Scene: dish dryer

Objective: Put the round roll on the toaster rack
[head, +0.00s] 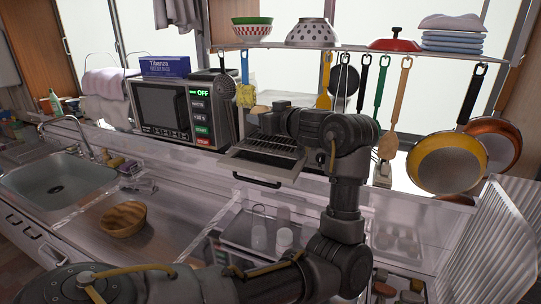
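The toaster rack (270,146) is a dark wire grid, pulled out over a lowered, light-coloured toaster door. A small tan piece, which looks like the round roll (260,109), shows at the tip of my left gripper (268,106), above the rack and apart from it. The gripper appears shut on the roll, though the fingers are small and partly hidden by my wrist. My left arm crosses the lower picture and rises in front of the toaster, hiding much of its body. My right gripper is out of view.
A brown wooden bowl (123,219) stands on the counter, right of the sink (58,184). A microwave (184,113) is left of the toaster. Utensils and pans (447,162) hang at right below a shelf (270,46) with bowls. A white dish rack (497,245) stands at lower right.

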